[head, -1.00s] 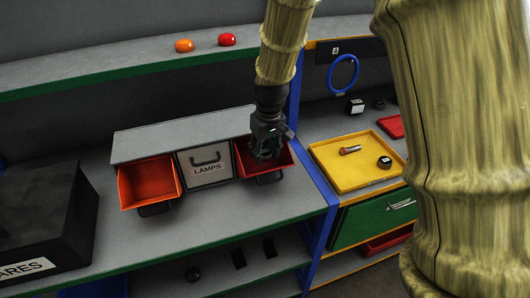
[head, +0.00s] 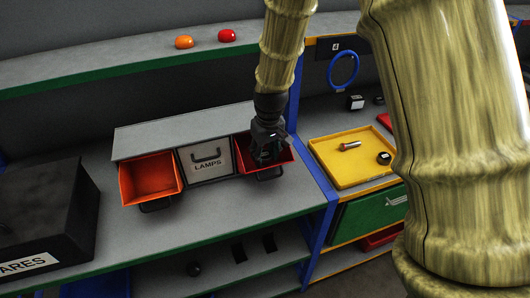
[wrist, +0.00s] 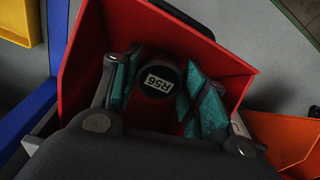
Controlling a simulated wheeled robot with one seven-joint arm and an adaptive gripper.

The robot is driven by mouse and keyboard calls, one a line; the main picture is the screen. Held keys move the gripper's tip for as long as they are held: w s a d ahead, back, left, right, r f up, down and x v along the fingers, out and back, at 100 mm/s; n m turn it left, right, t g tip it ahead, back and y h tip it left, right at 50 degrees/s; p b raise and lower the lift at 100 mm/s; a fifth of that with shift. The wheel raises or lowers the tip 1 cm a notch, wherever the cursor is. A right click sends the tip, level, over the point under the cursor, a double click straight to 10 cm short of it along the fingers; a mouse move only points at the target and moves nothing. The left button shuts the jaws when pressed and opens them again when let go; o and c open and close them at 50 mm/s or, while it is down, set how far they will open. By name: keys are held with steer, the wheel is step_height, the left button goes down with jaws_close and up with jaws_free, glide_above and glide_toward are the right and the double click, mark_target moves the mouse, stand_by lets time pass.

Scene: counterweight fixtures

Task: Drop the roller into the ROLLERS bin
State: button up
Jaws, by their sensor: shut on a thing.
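My gripper (head: 266,152) is pointed down into the red bin (head: 285,157), to the right of the grey LAMPS drawer (head: 207,167). In the wrist view my gripper (wrist: 156,92) is shut on the roller (wrist: 157,76), whose dark round end carries a white label reading R56. The roller is within the red bin's walls (wrist: 90,60); I cannot tell whether it touches the bin floor. In the head view the roller is hidden by my gripper. No ROLLERS lettering is readable on the red bin.
An orange bin (head: 152,182) stands left of the LAMPS drawer. A yellow tray (head: 345,172) with a bolt-like part (head: 350,146) and a dark round part (head: 384,157) lies to the right, past a blue upright (head: 318,190). A black box (head: 45,215) stands at left.

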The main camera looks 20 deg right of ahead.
mark_target(267, 158)
steer(key=o, duration=1.3)
steer(key=shift+r, duration=0.6)
step_height(267, 158, up, 12)
steer(key=s+b, duration=0.1)
steer(key=b, duration=0.2)
steer(key=shift+s+d, duration=0.15)
steer(key=shift+s, duration=0.05)
steer(key=shift+f, duration=0.1)
